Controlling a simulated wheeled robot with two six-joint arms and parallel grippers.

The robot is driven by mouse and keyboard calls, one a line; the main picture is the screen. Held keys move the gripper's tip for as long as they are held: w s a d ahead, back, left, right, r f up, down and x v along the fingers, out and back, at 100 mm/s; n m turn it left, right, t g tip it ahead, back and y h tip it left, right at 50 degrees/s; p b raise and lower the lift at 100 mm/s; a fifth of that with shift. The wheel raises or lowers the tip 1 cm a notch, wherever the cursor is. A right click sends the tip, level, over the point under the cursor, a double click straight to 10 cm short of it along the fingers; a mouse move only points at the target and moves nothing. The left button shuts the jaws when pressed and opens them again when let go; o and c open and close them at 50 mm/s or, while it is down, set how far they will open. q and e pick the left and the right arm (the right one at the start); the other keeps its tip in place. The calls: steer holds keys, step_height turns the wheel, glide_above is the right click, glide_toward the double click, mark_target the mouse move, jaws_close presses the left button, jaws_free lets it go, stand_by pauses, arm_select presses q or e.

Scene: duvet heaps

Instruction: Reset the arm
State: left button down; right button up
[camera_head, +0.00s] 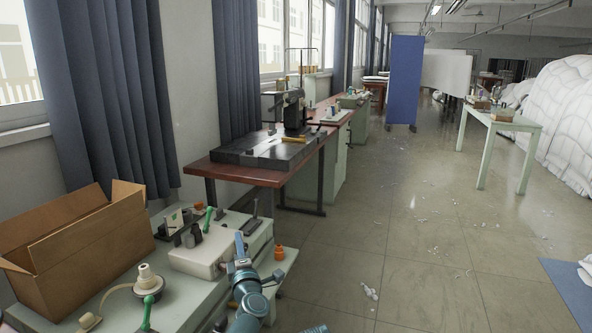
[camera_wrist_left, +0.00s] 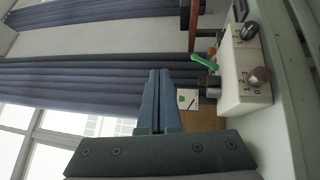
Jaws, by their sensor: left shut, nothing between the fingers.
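My left gripper (camera_head: 240,248) shows at the lower middle of the head view, its arm coming up from the bottom edge. It is in front of a pale control box with knobs (camera_head: 203,250) on the near bench. In the left wrist view its two fingers (camera_wrist_left: 160,82) lie together, shut with nothing between them. In that view the control box (camera_wrist_left: 240,88) stands at the right, apart from the fingers. My right gripper is not in view.
An open cardboard box (camera_head: 85,262) stands on the near bench (camera_head: 180,300) at the left. A red-brown table (camera_head: 225,172) with a dark machine (camera_head: 262,150) is behind it. The floor (camera_head: 420,240) at right is mostly clear. A white duvet heap (camera_head: 560,115) lies at far right.

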arm_select(q)
steer(key=s+d+f+m+g+h, duration=0.4)
steer(key=d+f+m+g+h, duration=0.3)
steer(key=d+f+m+h, duration=0.55)
steer(key=s+a+f+m+g+y, duration=0.3)
steer(key=s+a+f+m+g, duration=0.3)
steer(key=s, duration=0.4)
steer(key=s+a+f+m+g+y, duration=0.3)
steer(key=s+a+f+g+y, duration=0.15)
steer(key=s+a+f, duration=0.35)
steer(key=s+d+m+g, duration=0.2)
steer(key=s+d+m, duration=0.2)
steer(key=s+d, duration=0.45)
step_height(320, 180, up, 32)
steer(key=w+d+p, duration=0.1)
steer(key=d+p, duration=0.1)
steer(key=p, duration=2.9)
steer(key=shift+d, duration=0.3)
